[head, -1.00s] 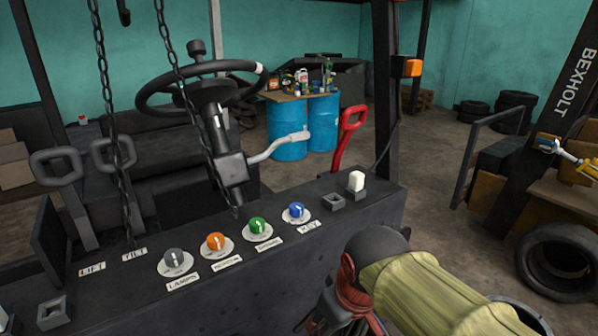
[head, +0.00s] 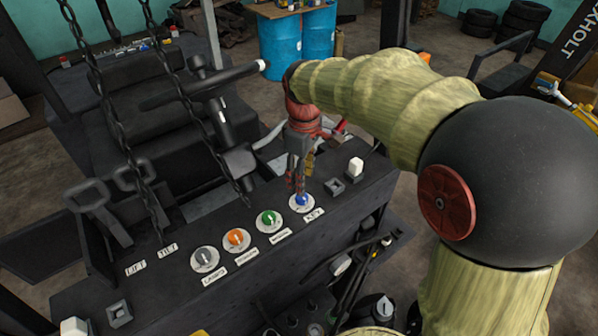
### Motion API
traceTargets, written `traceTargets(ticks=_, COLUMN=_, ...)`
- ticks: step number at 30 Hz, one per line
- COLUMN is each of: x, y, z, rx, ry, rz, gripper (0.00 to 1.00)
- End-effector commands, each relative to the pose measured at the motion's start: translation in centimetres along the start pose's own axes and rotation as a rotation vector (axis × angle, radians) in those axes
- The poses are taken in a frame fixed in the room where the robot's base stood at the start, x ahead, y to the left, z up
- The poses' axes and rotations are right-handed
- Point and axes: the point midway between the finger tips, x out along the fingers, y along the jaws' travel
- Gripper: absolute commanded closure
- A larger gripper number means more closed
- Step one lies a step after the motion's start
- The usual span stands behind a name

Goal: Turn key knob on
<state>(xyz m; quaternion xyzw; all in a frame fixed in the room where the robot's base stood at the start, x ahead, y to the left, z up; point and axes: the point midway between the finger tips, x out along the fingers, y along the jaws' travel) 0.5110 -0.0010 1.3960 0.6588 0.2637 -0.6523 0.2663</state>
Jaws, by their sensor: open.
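The blue key knob (head: 302,201) sits on a pale round plate at the right end of the knob row, above the label KEY. My gripper (head: 297,188) points down right at this knob, with its fingertips at the knob's top edge. The fingers are open. I cannot tell whether they touch the knob or reach around it, since they cover its upper part. The white mark on the knob is too small to read clearly.
Green (head: 269,219), orange (head: 237,239) and grey (head: 205,259) knobs lie in a row to the left. Two chains hang over the panel's left part. The steering wheel (head: 205,86) and levers (head: 97,205) rise behind.

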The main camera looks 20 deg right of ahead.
Motion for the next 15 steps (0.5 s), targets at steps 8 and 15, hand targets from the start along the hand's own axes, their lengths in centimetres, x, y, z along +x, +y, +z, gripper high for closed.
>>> traceTargets(ticks=8, x=1.2, y=0.3, z=-0.3, rx=-0.019, ry=-0.012, rz=-0.011, gripper=0.53)
traceTargets(ticks=15, x=4.9, y=0.2, z=-0.2, rx=-0.018, ry=-0.011, rz=-0.011, gripper=0.53)
